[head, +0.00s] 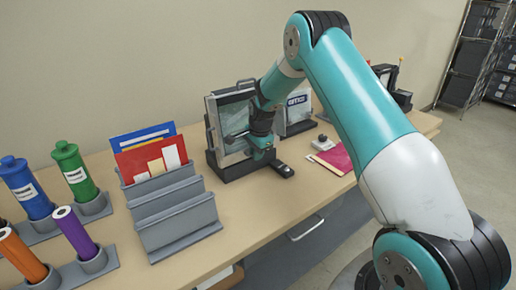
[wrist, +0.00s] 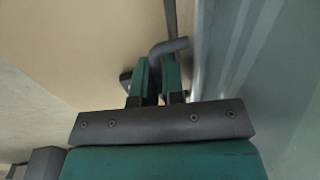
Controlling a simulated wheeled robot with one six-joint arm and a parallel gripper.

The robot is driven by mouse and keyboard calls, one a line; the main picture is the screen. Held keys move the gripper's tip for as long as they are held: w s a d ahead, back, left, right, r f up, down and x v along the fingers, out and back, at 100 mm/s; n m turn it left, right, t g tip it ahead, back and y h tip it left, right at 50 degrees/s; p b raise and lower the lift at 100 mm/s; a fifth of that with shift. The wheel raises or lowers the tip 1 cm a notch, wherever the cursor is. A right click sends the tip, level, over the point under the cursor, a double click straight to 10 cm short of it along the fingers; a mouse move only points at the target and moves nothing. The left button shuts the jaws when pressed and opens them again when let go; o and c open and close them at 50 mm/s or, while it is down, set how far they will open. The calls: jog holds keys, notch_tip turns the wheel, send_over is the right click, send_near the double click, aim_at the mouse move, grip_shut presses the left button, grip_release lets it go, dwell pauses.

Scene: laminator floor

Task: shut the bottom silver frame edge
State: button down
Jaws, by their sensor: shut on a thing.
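A silver snap frame (head: 212,118) with a clear pane stands upright in a dark stand (head: 240,170) on the bench. My gripper (head: 262,150) is in front of its right side, low down, and hides part of it. In the wrist view my gripper (wrist: 156,82) has its two teal fingers closed around a grey bent handle (wrist: 170,46). A silver-grey surface (wrist: 215,60) runs close along the right of the fingers. The bottom edge of the frame is mostly hidden by my arm and the stand, so I cannot tell how far it is open.
A grey stepped rack (head: 175,215) with red and blue folders stands to the left. Coloured rolls, such as the green one (head: 75,170), stand in holders further left. A second framed sign (head: 298,110) is behind my arm. Magenta sheets (head: 335,158) lie at right. The front bench strip is clear.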

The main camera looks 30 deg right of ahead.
jog(key=shift+g, duration=0.3)
dwell(0.4)
jog(key=c, duration=1.6)
grip_release()
jog(key=shift+o, duration=0.2)
jog(key=shift+r, duration=0.1)
notch_tip(320, 180, up, 17)
jog(key=s+b, duration=0.2)
jog(key=shift+b, duration=0.35)
